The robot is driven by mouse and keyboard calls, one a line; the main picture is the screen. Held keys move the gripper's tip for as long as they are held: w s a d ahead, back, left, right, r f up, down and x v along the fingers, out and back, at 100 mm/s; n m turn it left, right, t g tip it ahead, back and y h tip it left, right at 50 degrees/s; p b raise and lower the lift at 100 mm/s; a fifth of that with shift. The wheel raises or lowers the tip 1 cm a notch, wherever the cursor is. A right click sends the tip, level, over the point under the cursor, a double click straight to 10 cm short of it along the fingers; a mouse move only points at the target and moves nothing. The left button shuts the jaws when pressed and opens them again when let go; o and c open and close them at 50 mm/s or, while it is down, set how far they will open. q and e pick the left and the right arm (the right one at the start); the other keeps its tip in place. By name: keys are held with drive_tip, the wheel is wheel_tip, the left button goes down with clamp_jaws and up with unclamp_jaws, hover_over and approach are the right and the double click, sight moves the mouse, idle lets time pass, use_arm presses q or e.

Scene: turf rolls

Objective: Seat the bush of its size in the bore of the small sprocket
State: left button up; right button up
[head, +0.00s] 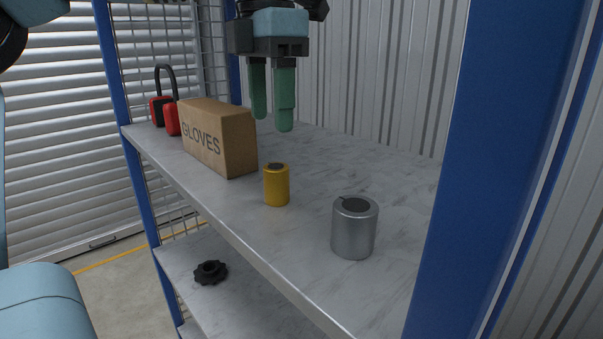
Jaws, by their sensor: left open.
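A yellow bush (277,188) with a dark hole in its top stands upright on the upper shelf. A larger silver-grey bush (354,232) with a dark round top stands upright to its right, nearer the front. A small black toothed sprocket (203,275) lies on the lower shelf at the lower left; its bore is hard to make out. My left gripper (271,122) points down above the upper shelf, over and behind the yellow bush. Its two green fingers are apart with nothing between them. My right gripper is out of view.
The grey upper shelf (375,155) also holds a brown GLOVES box (215,135) left of the yellow bush and red ear defenders (172,118) behind it. A blue post (480,170) stands at the right. The lower shelf (240,300) is bare around the sprocket.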

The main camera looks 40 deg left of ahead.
sight(276, 166)
use_arm(q)
drive_tip(key=shift+w, duration=0.15)
drive_tip(key=shift+s+f, duration=0.2)
drive_tip(key=shift+s, duration=0.15)
drive_tip(key=shift+s+f, duration=0.15)
drive_tip(key=shift+f, duration=0.65)
drive_tip(key=shift+w+f, duration=0.25)
drive_tip(key=shift+f, duration=0.05)
drive_tip(key=shift+w+f+p, duration=0.15)
drive_tip(key=shift+w+f, duration=0.05)
drive_tip(key=shift+f, duration=1.1)
drive_tip(key=shift+w+f+p, duration=0.15)
drive_tip(key=shift+w+f, duration=0.05)
drive_tip(key=shift+f, duration=1.1)
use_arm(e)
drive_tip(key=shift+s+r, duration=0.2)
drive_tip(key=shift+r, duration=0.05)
use_arm(q)
drive_tip(key=c, duration=1.2)
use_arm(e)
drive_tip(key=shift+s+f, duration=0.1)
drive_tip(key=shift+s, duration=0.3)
